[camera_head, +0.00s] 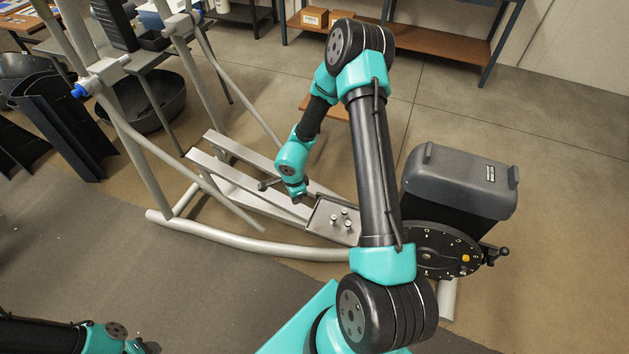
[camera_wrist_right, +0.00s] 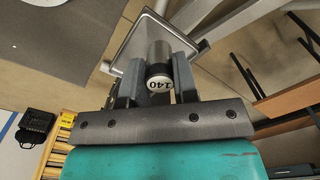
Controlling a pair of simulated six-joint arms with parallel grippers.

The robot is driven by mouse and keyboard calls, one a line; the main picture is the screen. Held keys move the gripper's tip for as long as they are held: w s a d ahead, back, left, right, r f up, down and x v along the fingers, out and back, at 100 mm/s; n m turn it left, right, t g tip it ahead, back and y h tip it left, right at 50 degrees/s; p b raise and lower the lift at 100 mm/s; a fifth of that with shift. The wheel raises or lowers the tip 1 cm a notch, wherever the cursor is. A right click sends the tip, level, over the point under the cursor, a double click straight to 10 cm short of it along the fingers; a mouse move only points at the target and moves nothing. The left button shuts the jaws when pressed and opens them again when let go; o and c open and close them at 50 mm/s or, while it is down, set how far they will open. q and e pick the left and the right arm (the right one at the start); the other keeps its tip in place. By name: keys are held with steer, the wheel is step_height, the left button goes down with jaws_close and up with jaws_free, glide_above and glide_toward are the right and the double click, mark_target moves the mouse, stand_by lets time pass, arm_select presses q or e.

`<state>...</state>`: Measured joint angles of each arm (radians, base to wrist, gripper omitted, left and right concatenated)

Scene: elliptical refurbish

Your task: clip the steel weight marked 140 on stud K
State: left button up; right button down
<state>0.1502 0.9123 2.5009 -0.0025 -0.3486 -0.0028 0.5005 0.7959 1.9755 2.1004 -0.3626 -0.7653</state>
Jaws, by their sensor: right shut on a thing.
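The steel weight marked 140 (camera_wrist_right: 159,62) is a short cylinder with a white numbered end face, held between the two fingers of my right gripper (camera_wrist_right: 155,88) in the wrist view. In the head view my right gripper (camera_head: 297,194) is over the grey frame, left of a small metal plate (camera_head: 322,226); the weight cannot be made out there. A dark round disc (camera_head: 420,240) with small studs around its face and a yellow spot stands at the right. Stud letters are too small to read. My left gripper (camera_head: 143,347) is at the bottom left edge, its jaws unclear.
Several small pale posts (camera_head: 334,219) stand on the plate. A dark grey housing (camera_head: 460,180) stands behind the disc, and a black crank knob (camera_head: 503,252) sticks out at its right. The curved grey frame tube (camera_head: 240,243) runs low across the floor. Open floor lies right of the housing.

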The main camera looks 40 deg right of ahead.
steer(key=w+a+n, duration=0.5)
steer(key=a+n, duration=0.2)
steer(key=a, duration=0.3)
steer(key=w+a+n, duration=0.5)
steer(key=a+n, duration=0.2)
steer(key=a, duration=0.3)
steer(key=w+a+n, duration=0.5)
steer(key=a+n, duration=0.2)
steer(key=a, duration=0.3)
steer(key=shift+a+f+n, duration=0.25)
steer(key=shift+a+n, duration=0.15)
steer(key=shift+w, duration=0.1)
